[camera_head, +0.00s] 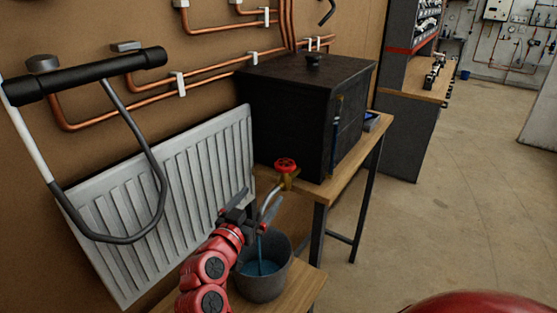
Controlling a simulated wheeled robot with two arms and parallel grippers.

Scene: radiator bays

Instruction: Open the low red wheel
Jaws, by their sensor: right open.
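The low red wheel (285,165) sits on a brass tap at the lower front of a black box-shaped tank (297,105). A pale spout bends down from the tap toward a grey bucket (275,287) with blue liquid in it. A thin blue streak, like a stream, shows above the liquid. My right gripper (253,210) is open, below and left of the wheel and apart from it. It overlaps the spout and the bucket's rim in the view; I cannot tell if it touches them. My left gripper is not in view.
A white radiator (165,195) leans at the left under copper pipes (205,70). A bent grey tube with a black grip (90,75) is in front of it. The tank stands on a wooden bench (350,160). The floor (450,220) at the right is clear.

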